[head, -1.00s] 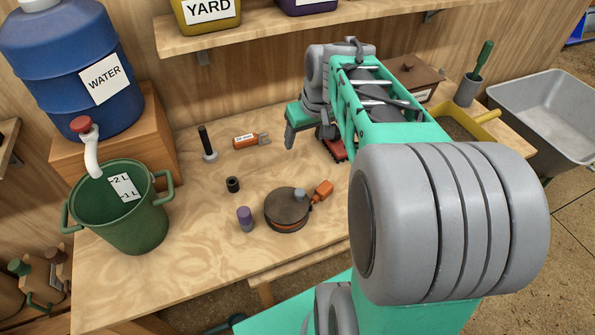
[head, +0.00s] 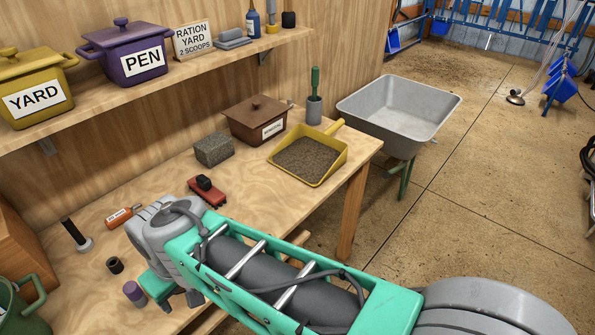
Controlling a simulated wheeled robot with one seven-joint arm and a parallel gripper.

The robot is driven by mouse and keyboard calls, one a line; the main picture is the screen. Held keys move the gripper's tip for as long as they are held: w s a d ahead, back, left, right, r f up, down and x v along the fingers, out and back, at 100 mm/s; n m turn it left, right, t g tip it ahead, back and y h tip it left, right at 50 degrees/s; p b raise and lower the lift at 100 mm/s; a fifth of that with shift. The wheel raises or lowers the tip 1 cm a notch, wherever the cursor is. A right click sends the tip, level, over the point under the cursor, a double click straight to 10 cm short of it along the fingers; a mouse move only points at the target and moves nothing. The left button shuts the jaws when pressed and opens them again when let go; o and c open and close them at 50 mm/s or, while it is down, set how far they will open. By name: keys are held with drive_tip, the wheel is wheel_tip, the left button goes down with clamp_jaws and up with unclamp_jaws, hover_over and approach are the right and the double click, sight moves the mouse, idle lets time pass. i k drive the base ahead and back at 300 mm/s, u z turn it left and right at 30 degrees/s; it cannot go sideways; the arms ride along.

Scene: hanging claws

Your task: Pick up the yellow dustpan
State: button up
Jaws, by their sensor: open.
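The yellow dustpan (head: 335,169) lies on the right end of the wooden workbench, filled with brown granular material. Its handle points up and right, toward the wheelbarrow. My gripper (head: 178,300) is at the lower left over the bench, well to the left of the dustpan and apart from it. Its jaws are open, and my arm partly hides them. I see nothing held.
A brown lidded box (head: 252,122), a grey block (head: 214,149) and a red brush-like item (head: 207,191) stand left of the dustpan. A grey pot with a green-handled tool (head: 314,108) is behind it. A grey wheelbarrow (head: 400,110) stands beyond the bench's right end.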

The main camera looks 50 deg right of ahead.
sight(311, 155)
drive_tip(key=k, duration=0.7)
drive_tip(key=u, duration=1)
drive_tip(key=i, duration=0.75)
drive_tip(key=z, duration=2.75)
drive_tip(key=i, duration=0.5)
drive_tip(key=z, duration=0.2)
